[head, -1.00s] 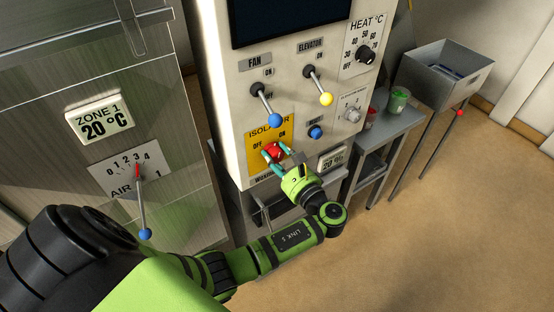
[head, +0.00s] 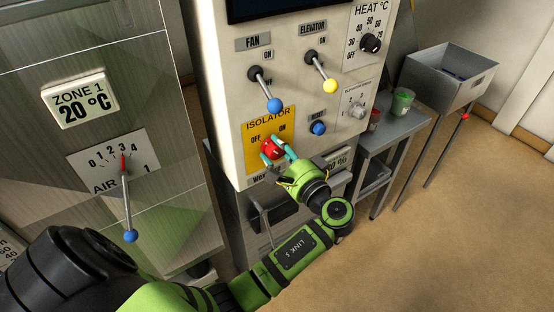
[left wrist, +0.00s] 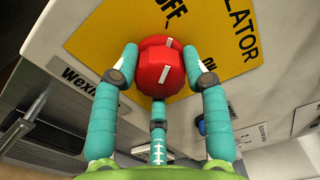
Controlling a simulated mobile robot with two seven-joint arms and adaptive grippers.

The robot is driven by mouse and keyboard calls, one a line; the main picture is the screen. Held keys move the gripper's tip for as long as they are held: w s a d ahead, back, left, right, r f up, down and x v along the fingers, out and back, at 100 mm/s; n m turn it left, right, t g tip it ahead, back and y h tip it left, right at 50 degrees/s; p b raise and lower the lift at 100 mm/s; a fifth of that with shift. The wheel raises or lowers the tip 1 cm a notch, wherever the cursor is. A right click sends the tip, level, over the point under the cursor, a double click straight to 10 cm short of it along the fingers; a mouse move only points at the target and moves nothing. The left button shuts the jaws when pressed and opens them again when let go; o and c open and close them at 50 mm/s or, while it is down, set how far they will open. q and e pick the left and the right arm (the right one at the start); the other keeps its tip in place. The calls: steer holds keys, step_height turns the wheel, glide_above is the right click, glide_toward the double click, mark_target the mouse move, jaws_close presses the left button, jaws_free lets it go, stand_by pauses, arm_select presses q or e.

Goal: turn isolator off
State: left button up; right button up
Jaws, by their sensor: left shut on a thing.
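The isolator's red knob (head: 271,148) sits on a yellow plate (head: 251,127) with OFF at left and ON at right, low on the white control panel. My left gripper (head: 276,150) is shut on the knob, teal fingers on either side of it. In the left wrist view the red knob (left wrist: 160,70) sits between the fingertips of the gripper (left wrist: 164,66), with a third finger below. White marks on the knob line up roughly toward the OFF lettering there. Part of the plate (left wrist: 120,38) is hidden behind the knob and fingers. My right gripper is out of view.
Above the isolator are the blue-tipped fan lever (head: 265,91) and yellow-tipped elevator lever (head: 320,73). A blue reset button (head: 318,128) is close on the right. At left is the air lever (head: 127,206). A side table (head: 395,127) holds small pots.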

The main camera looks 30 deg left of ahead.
arm_select(q)
steer(key=shift+w+n+b, duration=0.1)
steer(key=shift+n+b, duration=0.55)
steer(key=shift+n, duration=0.15)
steer(key=o, duration=1.2)
steer(key=shift+c, duration=0.2)
steer(key=shift+w, duration=0.1)
steer(key=v, duration=0.7)
steer(key=shift+d, duration=0.3)
steer(key=shift+f, duration=0.1)
